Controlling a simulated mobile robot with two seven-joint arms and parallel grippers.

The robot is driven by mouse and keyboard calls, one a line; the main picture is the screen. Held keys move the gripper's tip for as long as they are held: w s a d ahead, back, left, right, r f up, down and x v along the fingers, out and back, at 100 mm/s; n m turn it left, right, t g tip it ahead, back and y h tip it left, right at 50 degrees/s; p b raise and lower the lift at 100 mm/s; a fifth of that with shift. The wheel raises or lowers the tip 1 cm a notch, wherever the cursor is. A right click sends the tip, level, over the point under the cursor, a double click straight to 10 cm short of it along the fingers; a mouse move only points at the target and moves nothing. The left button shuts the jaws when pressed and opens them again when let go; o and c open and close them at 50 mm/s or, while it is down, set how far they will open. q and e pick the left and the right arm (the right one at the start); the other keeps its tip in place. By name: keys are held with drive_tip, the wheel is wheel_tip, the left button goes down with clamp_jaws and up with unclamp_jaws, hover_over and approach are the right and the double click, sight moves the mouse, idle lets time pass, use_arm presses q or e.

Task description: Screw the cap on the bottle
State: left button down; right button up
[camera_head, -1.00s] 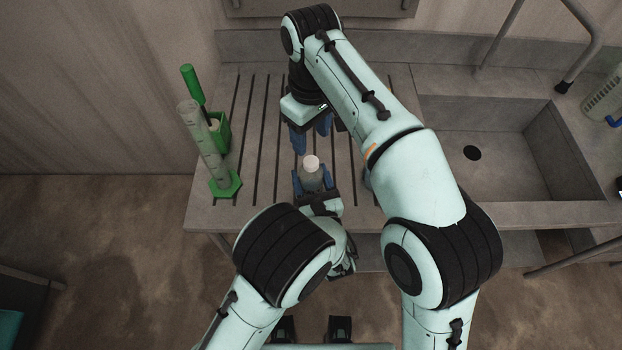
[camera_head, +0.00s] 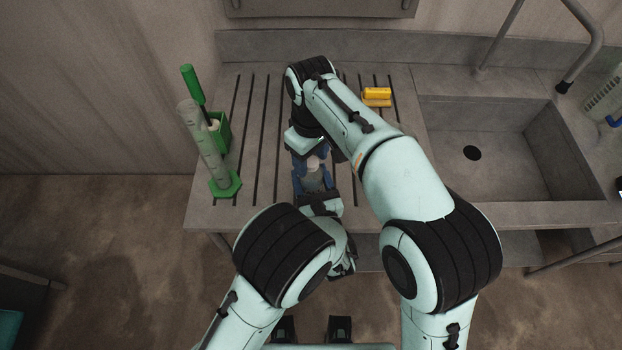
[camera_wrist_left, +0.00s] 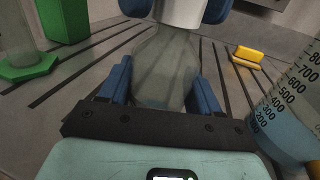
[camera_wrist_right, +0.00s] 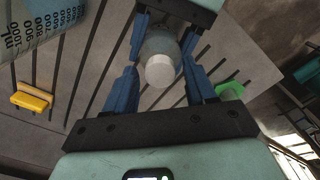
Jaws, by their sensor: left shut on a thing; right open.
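The clear grey bottle (camera_head: 313,181) stands upright at the front of the grooved drainboard, with the white cap (camera_head: 314,163) on its top. How tightly the cap sits cannot be told. My left gripper (camera_head: 312,186) is shut on the bottle's body, with blue fingers on both sides in the left wrist view (camera_wrist_left: 160,92). My right gripper (camera_head: 311,161) is above, pointing down, its open blue fingers on either side of the cap. In the right wrist view the cap (camera_wrist_right: 160,71) lies between the right fingers, apart from them, with the bottle (camera_wrist_right: 160,44) behind it.
A grey measuring cylinder (camera_head: 203,145) with a green base and a green holder (camera_head: 221,130) stand at the left. A yellow object (camera_head: 377,96) lies at the back right. A graduated vessel (camera_wrist_left: 289,115) shows in the left wrist view. The sink (camera_head: 500,180) is at the right.

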clamp_jaws()
drive_tip(key=shift+o, duration=0.8)
unclamp_jaws()
drive_tip(key=shift+r, duration=0.15)
wheel_tip(320, 180, up, 12)
